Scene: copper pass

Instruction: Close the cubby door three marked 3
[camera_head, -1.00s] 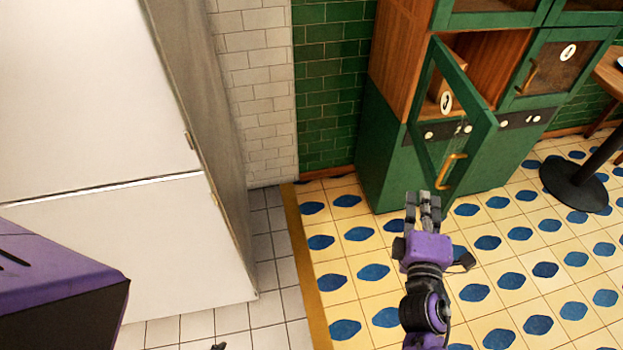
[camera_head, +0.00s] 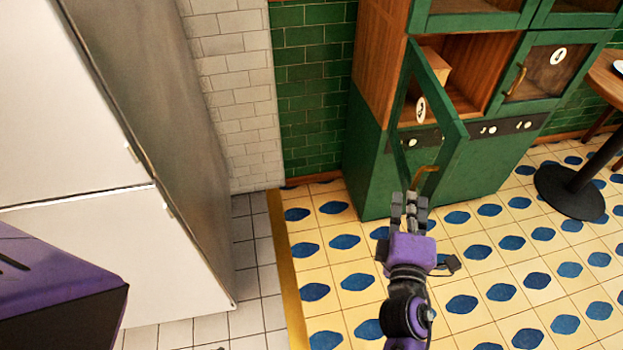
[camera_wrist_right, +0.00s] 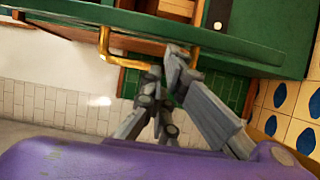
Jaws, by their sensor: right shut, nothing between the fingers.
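The glazed green cubby door (camera_head: 455,150) stands open, swung out from the cabinet. A white oval label (camera_head: 420,109) is on it; its figure is too small to read surely. Its brass handle (camera_head: 426,172) is near the lower part of the door. My right gripper (camera_head: 410,197) is shut and empty, just in front of and below the handle. In the right wrist view the handle (camera_wrist_right: 125,62) crosses just beyond my fingertips (camera_wrist_right: 168,75); I cannot tell whether they touch. My left gripper is out of view.
A closed glazed door (camera_head: 545,72) with a similar label is at the right of the open cubby. A white fridge-like cabinet (camera_head: 80,130) stands at left. A round-based table (camera_head: 570,192) is at far right. Patterned floor (camera_head: 480,265) around my right arm is clear.

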